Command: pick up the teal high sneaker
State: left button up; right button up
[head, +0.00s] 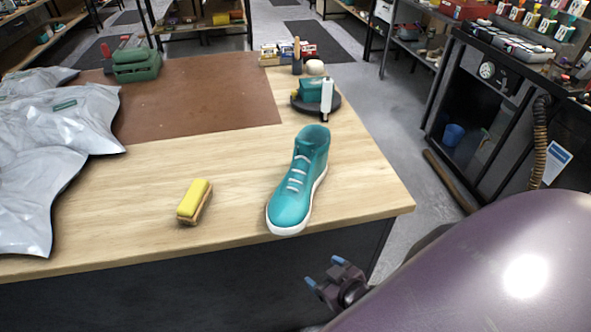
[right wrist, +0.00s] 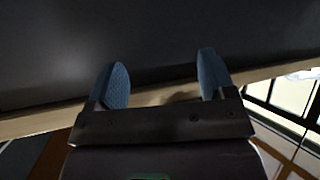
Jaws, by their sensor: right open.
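The teal high sneaker (head: 296,184) stands upright on the wooden table (head: 130,207) near its front right, toe toward me, with white laces and a white sole. My right gripper (head: 325,272) is open and empty, in front of and below the table's front edge, apart from the sneaker. In the right wrist view its two blue fingertips (right wrist: 164,82) are spread wide before a dark surface, and no sneaker shows between them. My left gripper does not show in either view.
A yellow-topped brush (head: 195,200) lies left of the sneaker. Grey plastic bags (head: 60,125) cover the table's left side. A dark round stand (head: 330,103) with a white bottle (head: 326,95) is behind the sneaker. A brown mat (head: 200,98) lies farther back.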

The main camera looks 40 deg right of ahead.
aim_at(289, 209)
jog(key=k+l+u, duration=0.1)
jog(key=l, duration=0.25)
jog(key=k+l, duration=0.25)
jog(key=l, duration=0.15)
jog(key=k+l+u, duration=0.15)
jog(key=l, duration=0.2)
jog(key=k+l, duration=0.25)
jog(key=i+l+u, duration=0.15)
jog(key=i+l, duration=0.05)
jog(key=i, duration=0.1)
